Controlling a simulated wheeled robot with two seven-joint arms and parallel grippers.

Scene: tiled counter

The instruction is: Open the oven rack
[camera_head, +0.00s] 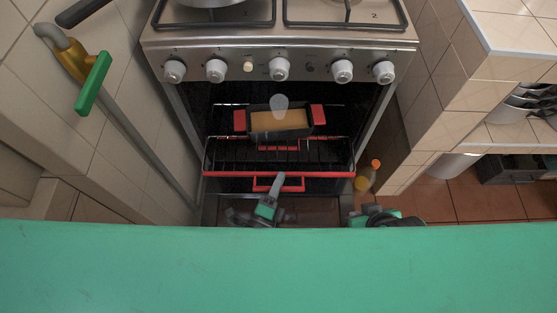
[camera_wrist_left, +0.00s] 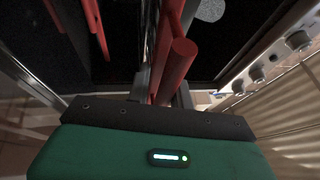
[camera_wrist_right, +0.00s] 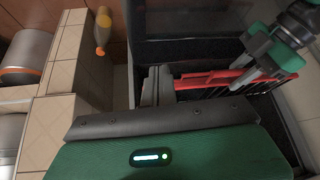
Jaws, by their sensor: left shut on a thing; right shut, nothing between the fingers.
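The oven rack (camera_head: 330,174) has a red front bar and dark wires, and it sticks out of the open oven (camera_head: 220,118) in the head view. A red handle (camera_head: 262,187) hangs at the middle of its front. My left gripper (camera_head: 279,180) is shut on this handle; in the left wrist view its fingers (camera_wrist_left: 160,75) are around the red bar (camera_wrist_left: 175,72). My right gripper (camera_head: 370,208) is low and right of the rack, apart from it. In the right wrist view its fingers (camera_wrist_right: 152,85) are shut and empty.
A dark pan with red handles and a yellowish filling (camera_head: 282,121) is inside the oven behind the rack front. Tiled cabinets (camera_head: 455,90) flank the right side. A gas pipe with a green valve (camera_head: 93,84) runs along the left wall.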

